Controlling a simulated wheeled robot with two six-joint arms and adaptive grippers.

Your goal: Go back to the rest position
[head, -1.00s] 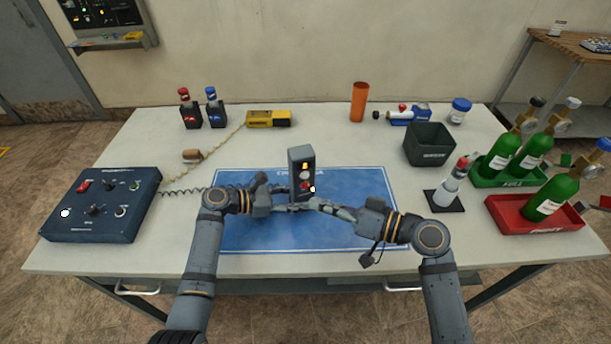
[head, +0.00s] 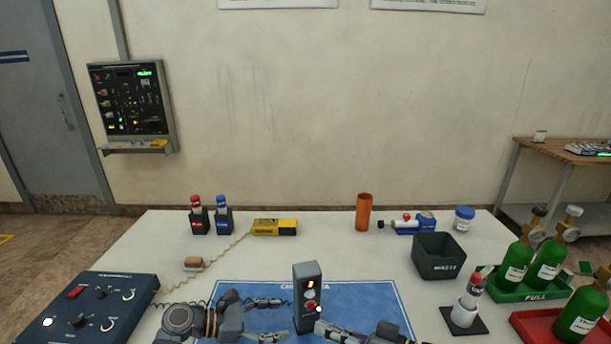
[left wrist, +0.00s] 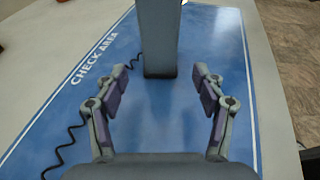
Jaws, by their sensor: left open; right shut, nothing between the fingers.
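The grey upright device (head: 307,294) with small lights and a red button stands on the blue check-area mat (head: 385,292). My left gripper (head: 267,319) is open at the device's left, its two fingers apart. In the left wrist view, the open left fingers (left wrist: 160,85) point toward the device's lower part (left wrist: 158,45), with bare mat between them. My right gripper (head: 322,328) is shut and empty, its tip close to the device's lower right side. Whether it touches the device cannot be told. Both forearms are cut off by the bottom edge.
A dark blue control box (head: 100,308) stands at the left, a dark bin (head: 438,256) at the right. Green bottles (head: 517,262) stand in trays beyond it. Bottles, a yellow box (head: 274,227) and an orange cup (head: 363,212) line the back. A coiled cord runs left of the device.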

